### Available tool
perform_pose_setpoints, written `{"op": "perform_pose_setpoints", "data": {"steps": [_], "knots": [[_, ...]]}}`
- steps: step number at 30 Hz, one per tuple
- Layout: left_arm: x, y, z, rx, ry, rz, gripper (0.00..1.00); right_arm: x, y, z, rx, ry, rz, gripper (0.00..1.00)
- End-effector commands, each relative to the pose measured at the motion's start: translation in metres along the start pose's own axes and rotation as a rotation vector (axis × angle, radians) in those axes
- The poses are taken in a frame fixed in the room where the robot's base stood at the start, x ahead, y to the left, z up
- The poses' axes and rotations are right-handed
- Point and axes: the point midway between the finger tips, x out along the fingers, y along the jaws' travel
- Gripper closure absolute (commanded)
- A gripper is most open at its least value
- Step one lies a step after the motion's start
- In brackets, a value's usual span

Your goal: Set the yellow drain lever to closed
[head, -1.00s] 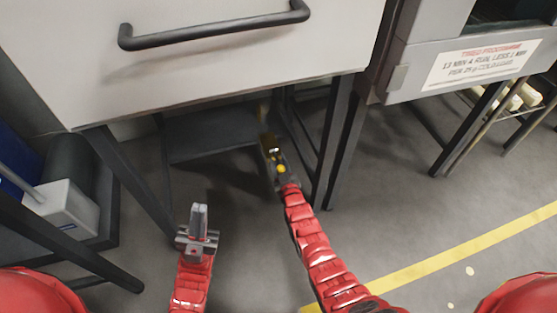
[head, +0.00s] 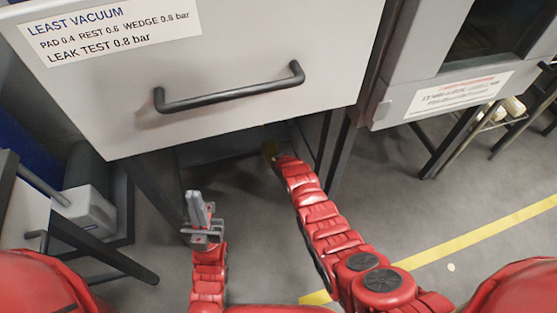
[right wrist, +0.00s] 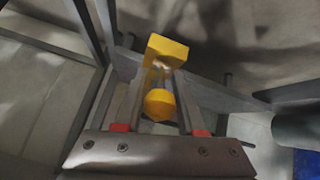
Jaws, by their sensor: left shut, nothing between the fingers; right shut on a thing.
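The yellow drain lever (right wrist: 160,104) shows in the right wrist view as a yellow round knob, with a yellow block (right wrist: 166,50) just beyond it. My right gripper (right wrist: 158,78) is shut on the lever, with one finger on each side. In the head view my right arm reaches under the grey cabinet, and its gripper is mostly hidden by the cabinet's lower edge. A small dull yellow patch (head: 269,149) shows at its tip. My left gripper (head: 195,203) is shut and empty, pointing up in front of the cabinet.
The grey cabinet (head: 240,60) with a black handle (head: 232,98) hangs over the right arm's reach, on dark legs. A grey-white box (head: 88,212) stands at left. A second cabinet (head: 395,95) stands at right. Floor with a yellow line (head: 460,243) is clear at right.

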Motion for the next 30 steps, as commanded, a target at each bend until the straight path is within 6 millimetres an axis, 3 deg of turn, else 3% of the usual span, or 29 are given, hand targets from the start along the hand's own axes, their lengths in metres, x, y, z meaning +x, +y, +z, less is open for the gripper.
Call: {"op": "perform_pose_setpoints", "data": {"steps": [21, 22, 26, 30], "knots": [[0.0029, -0.0002, -0.0005, 0.000, 0.000, 0.001, 1.00, 0.0004, 0.0002, -0.0050, -0.002, -0.067, -0.020, 1.00], [0.0029, -0.0002, -0.0005, 0.000, 0.000, 0.001, 1.00, 0.0004, 0.0003, -0.0051, -0.002, -0.067, -0.020, 0.58], [0.0029, -0.0002, -0.0005, 0.000, 0.000, 0.001, 1.00, 0.0004, 0.0005, -0.0047, -0.002, -0.068, -0.020, 0.34], [0.0030, -0.0002, -0.0005, 0.000, 0.000, 0.001, 1.00, 0.0004, 0.0008, -0.0044, -0.002, -0.068, -0.020, 0.31]]}}
